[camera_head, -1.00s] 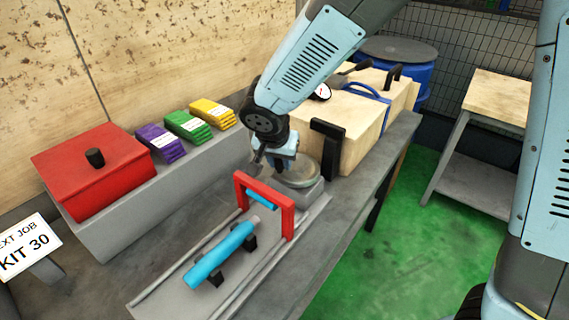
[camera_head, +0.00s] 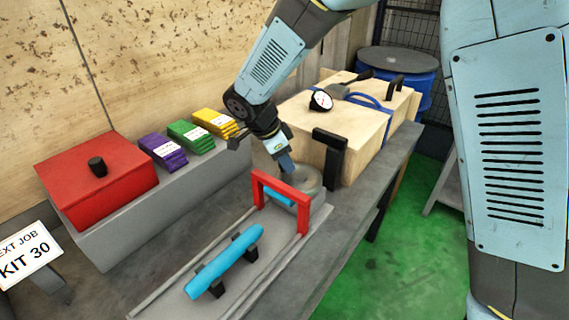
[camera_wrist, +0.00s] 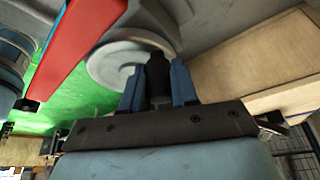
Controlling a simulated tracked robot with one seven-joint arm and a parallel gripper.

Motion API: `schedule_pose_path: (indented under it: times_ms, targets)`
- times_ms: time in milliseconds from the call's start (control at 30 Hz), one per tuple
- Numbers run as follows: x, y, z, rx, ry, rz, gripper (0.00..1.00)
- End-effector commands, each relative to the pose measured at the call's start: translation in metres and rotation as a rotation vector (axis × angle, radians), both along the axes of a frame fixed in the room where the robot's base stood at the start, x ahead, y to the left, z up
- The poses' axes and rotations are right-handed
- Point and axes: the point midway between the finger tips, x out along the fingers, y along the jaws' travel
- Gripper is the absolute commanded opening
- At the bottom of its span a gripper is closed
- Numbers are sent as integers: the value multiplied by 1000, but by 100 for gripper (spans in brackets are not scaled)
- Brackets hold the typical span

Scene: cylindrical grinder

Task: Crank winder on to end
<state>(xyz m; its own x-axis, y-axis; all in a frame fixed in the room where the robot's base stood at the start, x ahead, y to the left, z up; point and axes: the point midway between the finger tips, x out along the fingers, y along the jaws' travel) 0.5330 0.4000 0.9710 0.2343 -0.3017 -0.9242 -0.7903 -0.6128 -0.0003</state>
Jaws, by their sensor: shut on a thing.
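The winder is a round grey disc (camera_wrist: 125,58) on a grey base; in the head view its disc (camera_head: 308,178) sits behind a red frame (camera_head: 282,196). A dark upright handle (camera_wrist: 158,75) stands at the disc's rim. My gripper (camera_wrist: 158,88) is shut on this handle, with one blue finger on each side of it. In the head view my gripper (camera_head: 286,162) points down at the disc's left side, and the handle is hidden there. A blue cylinder (camera_head: 225,262) lies on two black supports on the grey bed in front of the red frame.
A wooden box (camera_head: 350,130) with a black bracket (camera_head: 328,150) stands close right of the winder. A red lidded box (camera_head: 98,178) and purple, green and yellow stacks (camera_head: 190,135) sit on a grey ledge to the left.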

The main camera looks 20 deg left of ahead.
Motion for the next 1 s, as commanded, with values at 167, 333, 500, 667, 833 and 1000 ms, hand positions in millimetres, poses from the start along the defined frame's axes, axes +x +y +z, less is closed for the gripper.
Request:
schedule_pose_path:
  times_ms: [167, 333, 500, 667, 833, 1000]
  targets:
    - [4, -4, -1, -4, 2, -102, 0]
    - [7, -5, -1, -6, 2, -162, 0]
    - [8, -7, -1, -6, 2, -194, 0]
    - [8, -7, -1, -7, 3, -201, 0]
    - [8, -8, -1, -7, 3, -201, 0]
    - [8, -8, -1, -9, 3, -201, 34]
